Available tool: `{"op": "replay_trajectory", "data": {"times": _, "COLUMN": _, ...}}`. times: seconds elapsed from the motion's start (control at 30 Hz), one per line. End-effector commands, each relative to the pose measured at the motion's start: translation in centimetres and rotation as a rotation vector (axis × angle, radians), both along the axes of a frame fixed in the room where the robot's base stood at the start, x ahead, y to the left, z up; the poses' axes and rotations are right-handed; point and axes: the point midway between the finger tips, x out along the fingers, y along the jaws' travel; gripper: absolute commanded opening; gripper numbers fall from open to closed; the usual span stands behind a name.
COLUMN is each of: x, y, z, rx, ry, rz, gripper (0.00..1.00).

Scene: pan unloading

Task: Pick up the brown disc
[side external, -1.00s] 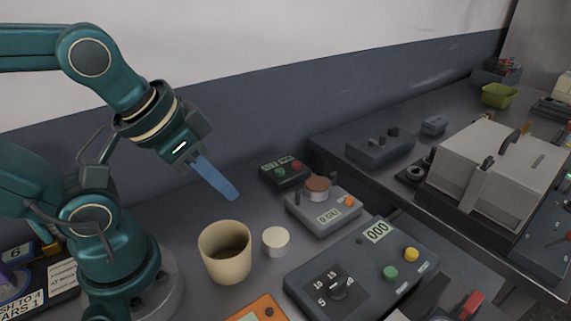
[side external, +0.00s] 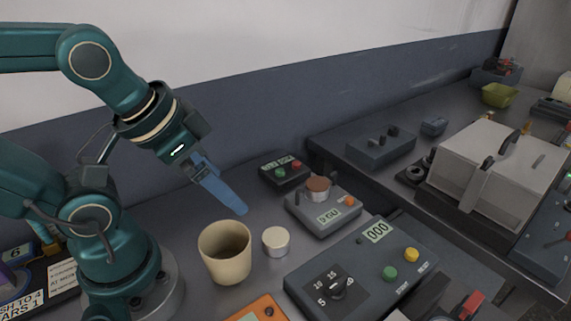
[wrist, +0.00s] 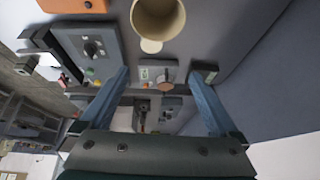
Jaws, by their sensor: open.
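The brown disc (side external: 318,184) lies flat on top of a small grey scale (side external: 325,214) with a display and an orange button. In the wrist view the brown disc (wrist: 165,87) shows between my fingers, farther off. My gripper (side external: 238,208) has blue fingers and is in the air to the left of the scale, apart from the disc. In the wrist view my gripper (wrist: 160,76) is open and empty.
A beige cup (side external: 226,263) and a small pale round piece (side external: 276,246) stand left of the scale. A large control panel (side external: 365,270) is in front. A grey lidded machine (side external: 490,175) stands at right.

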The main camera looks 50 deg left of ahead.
Motion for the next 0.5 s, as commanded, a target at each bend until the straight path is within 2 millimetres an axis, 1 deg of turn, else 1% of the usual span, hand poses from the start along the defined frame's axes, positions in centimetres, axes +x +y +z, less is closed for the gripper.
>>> {"op": "replay_trajectory", "data": {"times": 0.07, "x": 0.0, "y": 1.6, "z": -0.1, "rx": 0.099, "ry": 0.002, "rz": -0.030, "gripper": 0.96}}
{"op": "replay_trajectory", "data": {"times": 0.13, "x": 0.1, "y": 3.7, "z": -0.5, "rx": 0.229, "ry": 0.038, "rz": -0.076, "gripper": 0.96}}
{"op": "replay_trajectory", "data": {"times": 0.27, "x": 0.5, "y": 7.8, "z": -1.3, "rx": 0.523, "ry": 0.158, "rz": -0.236, "gripper": 0.96}}
{"op": "replay_trajectory", "data": {"times": 0.3, "x": 0.9, "y": 9.0, "z": -1.3, "rx": 0.617, "ry": 0.195, "rz": -0.297, "gripper": 0.96}}
{"op": "replay_trajectory", "data": {"times": 0.37, "x": 1.7, "y": 10.5, "z": -1.3, "rx": 0.755, "ry": 0.252, "rz": -0.399, "gripper": 0.96}}
{"op": "replay_trajectory", "data": {"times": 0.4, "x": 2.5, "y": 11.4, "z": -1.2, "rx": 0.848, "ry": 0.287, "rz": -0.471, "gripper": 0.96}}
{"op": "replay_trajectory", "data": {"times": 0.47, "x": 3.8, "y": 12.4, "z": -1.0, "rx": 0.986, "ry": 0.336, "rz": -0.589, "gripper": 0.96}}
{"op": "replay_trajectory", "data": {"times": 0.5, "x": 4.9, "y": 12.9, "z": -0.9, "rx": 1.076, "ry": 0.365, "rz": -0.670, "gripper": 0.96}}
